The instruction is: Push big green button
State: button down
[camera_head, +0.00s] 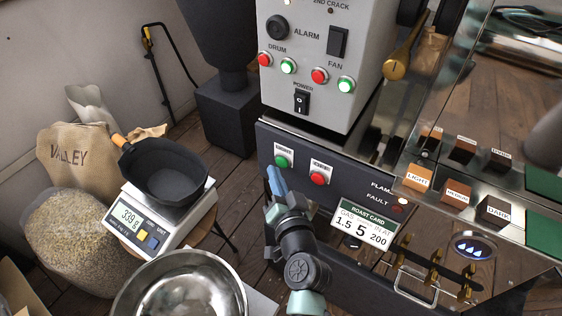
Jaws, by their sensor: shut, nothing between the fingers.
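The big green button (282,161) sits on a white labelled plate at the left of the dark lower machine panel. A big red button (319,178) is on a similar plate to its right. My gripper (271,169) is shut and empty. Its blue fingers point up in the picture, with their tips just below and left of the green button. The green button shows fully; I cannot tell whether the tips touch the panel or how far off they are.
Smaller red and green buttons (288,66) are on the grey control box above. A roast card (364,225) and gas valves (434,272) lie right of my arm. A scale (160,222) with a dark pan and a steel bowl (180,285) stand left.

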jog(key=shift+a, duration=0.1)
jog(key=s+a, duration=0.1)
jog(key=s, duration=0.1)
jog(key=s+a+p, duration=0.1)
jog(key=s, duration=0.1)
jog(key=shift+a, duration=0.4)
jog(key=shift+r, duration=0.1)
dwell(0.5)
